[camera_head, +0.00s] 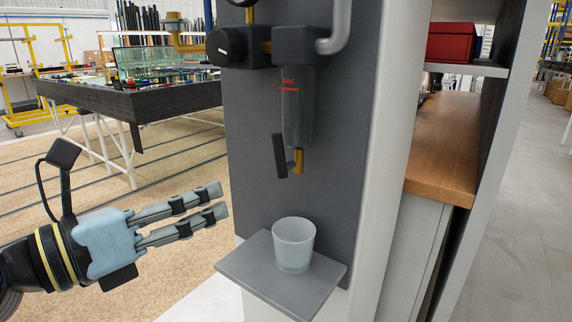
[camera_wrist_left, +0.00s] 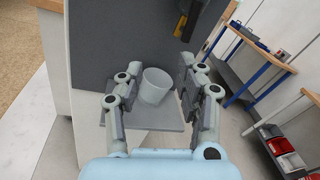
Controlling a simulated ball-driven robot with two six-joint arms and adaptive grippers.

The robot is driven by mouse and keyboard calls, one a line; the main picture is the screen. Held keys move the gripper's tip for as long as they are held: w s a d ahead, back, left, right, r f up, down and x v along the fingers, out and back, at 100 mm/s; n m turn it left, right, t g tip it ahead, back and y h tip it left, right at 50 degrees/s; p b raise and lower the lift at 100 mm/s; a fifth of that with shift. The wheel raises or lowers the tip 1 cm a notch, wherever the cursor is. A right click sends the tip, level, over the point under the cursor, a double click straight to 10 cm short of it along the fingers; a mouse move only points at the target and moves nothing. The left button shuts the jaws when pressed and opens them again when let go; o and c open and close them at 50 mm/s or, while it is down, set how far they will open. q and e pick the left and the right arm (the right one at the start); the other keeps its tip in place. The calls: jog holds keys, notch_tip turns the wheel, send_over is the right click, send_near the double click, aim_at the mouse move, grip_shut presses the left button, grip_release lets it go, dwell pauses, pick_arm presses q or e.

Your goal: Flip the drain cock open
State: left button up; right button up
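The drain cock (camera_head: 299,161) is a small brass fitting under a grey, see-through bowl (camera_head: 298,108) with a red MAX line. Its black flat lever (camera_head: 280,156) stands nearly upright, just left of the brass. Part of the cock also shows as a yellow and black piece at the top of the left wrist view (camera_wrist_left: 181,25). My left gripper (camera_head: 221,200) is left of and below the lever, apart from it, with its fingers pointing right. In the left wrist view its fingers (camera_wrist_left: 161,75) are spread with nothing between them touching. My right gripper is not in view.
A frosted cup (camera_head: 294,246) stands on a grey shelf (camera_head: 246,271) below the cock. A dark panel (camera_head: 255,190) is behind them. A black knob (camera_head: 227,46) and pipework sit above the bowl. The space between my left fingers and the lever looks clear.

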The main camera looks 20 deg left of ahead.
aim_at(276, 159)
pick_arm(q)
notch_tip(276, 159, up, 4)
jog(key=s+d+m, duration=0.2)
jog(key=shift+h, duration=0.3)
jog(key=x, duration=0.9)
jog(key=shift+w+d+f, duration=0.2)
jog(key=shift+d, duration=0.1)
jog(key=shift+w+d, duration=0.3)
jog(key=shift+w, duration=0.15)
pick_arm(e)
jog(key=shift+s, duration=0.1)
pick_arm(q)
grip_shut()
